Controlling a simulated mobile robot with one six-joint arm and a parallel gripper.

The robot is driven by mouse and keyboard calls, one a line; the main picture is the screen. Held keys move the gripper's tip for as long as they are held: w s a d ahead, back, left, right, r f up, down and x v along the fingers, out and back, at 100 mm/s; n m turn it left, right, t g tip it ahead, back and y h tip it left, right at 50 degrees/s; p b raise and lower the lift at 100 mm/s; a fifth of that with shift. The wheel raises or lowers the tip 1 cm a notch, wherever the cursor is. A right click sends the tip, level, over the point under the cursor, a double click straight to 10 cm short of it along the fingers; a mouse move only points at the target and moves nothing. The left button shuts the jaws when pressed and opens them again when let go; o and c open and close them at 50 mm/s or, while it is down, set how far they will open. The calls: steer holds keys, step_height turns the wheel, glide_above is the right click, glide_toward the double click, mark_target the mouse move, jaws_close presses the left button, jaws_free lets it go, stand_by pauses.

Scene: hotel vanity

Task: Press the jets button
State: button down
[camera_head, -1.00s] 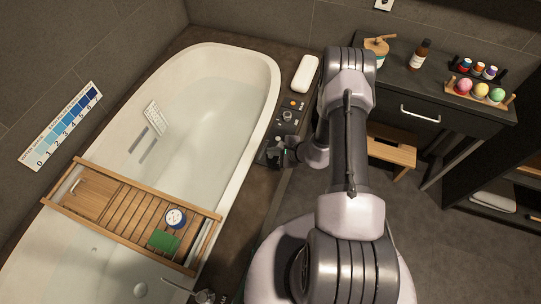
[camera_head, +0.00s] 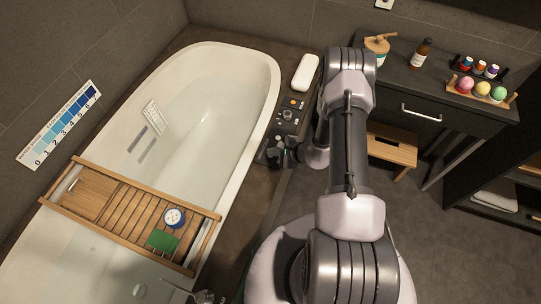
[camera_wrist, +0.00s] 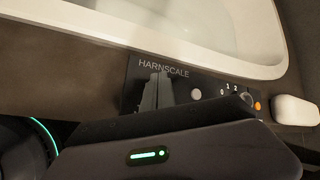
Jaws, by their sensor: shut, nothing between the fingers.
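A dark control panel (camera_head: 291,113) lies on the ledge right of the bathtub. In the wrist view the panel (camera_wrist: 134,88) bears the word HARNSCALE, a round grey button (camera_wrist: 196,94), a dial (camera_wrist: 246,98) with numbers beside it, and an orange button (camera_wrist: 258,106). I cannot read any label that marks the jets button. My gripper (camera_head: 276,154) is shut and empty, low over the near end of the panel. In the wrist view its dark body covers the panel's near edge. I cannot tell whether the fingertips touch the panel.
The bathtub (camera_head: 262,75) is beside the panel, with a wooden tray (camera_head: 120,208) across it. A white cushion (camera_head: 305,73) lies beyond the panel. A dark vanity (camera_head: 390,90) with bottles and coloured balls stands right; a wooden stool (camera_head: 392,150) is below it.

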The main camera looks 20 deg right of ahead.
steer(key=shift+f+b, duration=0.3)
steer(key=shift+b, duration=0.05)
stand_by(0.5)
stand_by(0.3)
steer(key=shift+r+p, duration=0.45)
steer(key=shift+r, duration=0.3)
steer(key=shift+r+p, duration=1.6)
steer(key=shift+r, duration=0.9)
